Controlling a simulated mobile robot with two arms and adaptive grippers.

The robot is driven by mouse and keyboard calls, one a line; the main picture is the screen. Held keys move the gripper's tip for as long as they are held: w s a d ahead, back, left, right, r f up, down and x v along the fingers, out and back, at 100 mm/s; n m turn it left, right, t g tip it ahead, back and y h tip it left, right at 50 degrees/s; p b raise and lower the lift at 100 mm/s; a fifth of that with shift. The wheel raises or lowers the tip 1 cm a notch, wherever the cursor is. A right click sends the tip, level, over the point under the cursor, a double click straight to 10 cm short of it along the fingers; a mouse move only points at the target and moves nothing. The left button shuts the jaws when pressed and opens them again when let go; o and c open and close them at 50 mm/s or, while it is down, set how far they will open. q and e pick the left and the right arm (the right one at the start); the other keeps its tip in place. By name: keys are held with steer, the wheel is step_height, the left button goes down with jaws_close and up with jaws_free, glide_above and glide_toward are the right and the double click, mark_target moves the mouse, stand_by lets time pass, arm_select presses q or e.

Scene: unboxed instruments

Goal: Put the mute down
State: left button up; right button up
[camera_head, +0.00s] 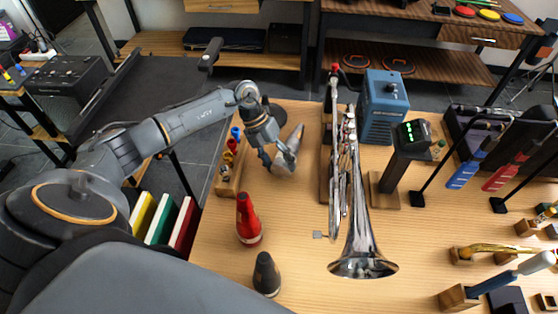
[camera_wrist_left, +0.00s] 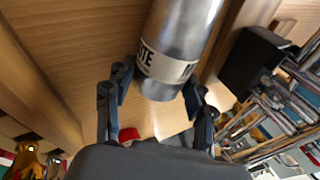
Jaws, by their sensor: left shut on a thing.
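A silver-grey mute (camera_head: 292,146) with a pale lettered band is between the fingers of my left gripper (camera_head: 276,160), over the left part of the wooden table (camera_head: 215,250). In the left wrist view the same mute (camera_wrist_left: 180,35) runs up from between the fingertips of the gripper (camera_wrist_left: 158,84), which is shut on its banded end. The mute is tilted, with its narrow end pointing away from me. I cannot tell whether it touches the table. A red mute (camera_head: 249,222) and a black mute (camera_head: 266,275) stand upright nearer the front. My right gripper is not in view.
A trumpet (camera_head: 350,190) on a stand is right of the mute. A wooden rack (camera_head: 230,180) with small coloured pieces lies to its left. A blue box (camera_head: 386,108) and a dark device (camera_head: 411,134) stand farther right. Bare tabletop lies between the mutes and the trumpet.

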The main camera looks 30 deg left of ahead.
arm_select(q)
steer(key=shift+f, duration=0.2)
steer(key=o, duration=1.1)
